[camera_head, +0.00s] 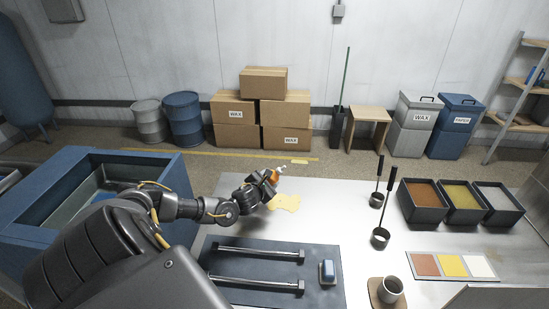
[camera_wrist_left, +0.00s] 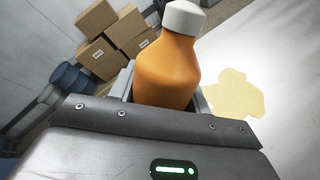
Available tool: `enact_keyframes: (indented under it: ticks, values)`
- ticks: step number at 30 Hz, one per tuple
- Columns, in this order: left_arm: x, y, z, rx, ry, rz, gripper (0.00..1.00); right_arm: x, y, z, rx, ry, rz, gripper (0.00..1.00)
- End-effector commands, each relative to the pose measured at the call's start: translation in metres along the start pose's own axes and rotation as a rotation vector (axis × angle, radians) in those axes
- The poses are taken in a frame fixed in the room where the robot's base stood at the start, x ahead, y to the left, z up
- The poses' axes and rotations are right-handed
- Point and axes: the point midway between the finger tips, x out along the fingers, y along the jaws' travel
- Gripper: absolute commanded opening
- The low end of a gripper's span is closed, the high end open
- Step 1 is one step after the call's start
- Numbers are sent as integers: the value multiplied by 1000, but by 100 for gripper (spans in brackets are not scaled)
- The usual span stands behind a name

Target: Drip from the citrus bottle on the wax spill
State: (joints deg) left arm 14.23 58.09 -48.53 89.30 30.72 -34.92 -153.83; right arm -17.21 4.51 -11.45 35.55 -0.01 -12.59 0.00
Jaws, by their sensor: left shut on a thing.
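The citrus bottle (camera_wrist_left: 168,72) is orange with a white cap and is held in my left gripper (camera_wrist_left: 165,95), which is shut on it. In the head view the bottle (camera_head: 270,176) is small and partly hidden by my left gripper (camera_head: 262,185), near the table's back left edge. The wax spill (camera_head: 284,202) is a flat pale yellow patch on the white table, just right of and below the gripper. In the left wrist view the spill (camera_wrist_left: 236,97) lies to the right of the bottle, apart from it. My right gripper is not in view.
A dark mat (camera_head: 265,268) with two metal bars and a blue-and-white block (camera_head: 328,271) lies in front. Two dark ladles (camera_head: 380,238), three filled trays (camera_head: 462,214), colour swatches (camera_head: 452,265) and a cup (camera_head: 390,288) stand right. A blue basin (camera_head: 60,200) stands left.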

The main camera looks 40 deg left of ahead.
Motion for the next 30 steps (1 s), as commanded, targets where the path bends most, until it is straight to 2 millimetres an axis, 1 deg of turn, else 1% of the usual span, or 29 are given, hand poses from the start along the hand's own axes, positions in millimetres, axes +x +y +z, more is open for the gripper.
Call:
enact_keyframes:
  ticks: [1,3,11,14,18,22,26,27,30]
  values:
    - [-1,4,0,35,16,2,18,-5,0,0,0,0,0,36]
    - [-2,6,-4,88,44,2,18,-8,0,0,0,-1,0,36]
    - [-3,8,-23,305,155,3,18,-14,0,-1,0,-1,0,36]
    - [-4,9,-30,392,200,4,18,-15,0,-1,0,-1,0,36]
    - [-1,8,-37,495,247,7,18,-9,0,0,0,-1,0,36]
    - [0,7,-43,586,296,9,18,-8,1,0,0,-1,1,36]
    - [0,6,-48,686,347,10,18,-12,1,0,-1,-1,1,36]
    - [-1,7,-46,704,358,7,18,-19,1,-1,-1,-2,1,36]
    - [-2,8,-45,760,386,8,18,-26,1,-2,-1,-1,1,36]
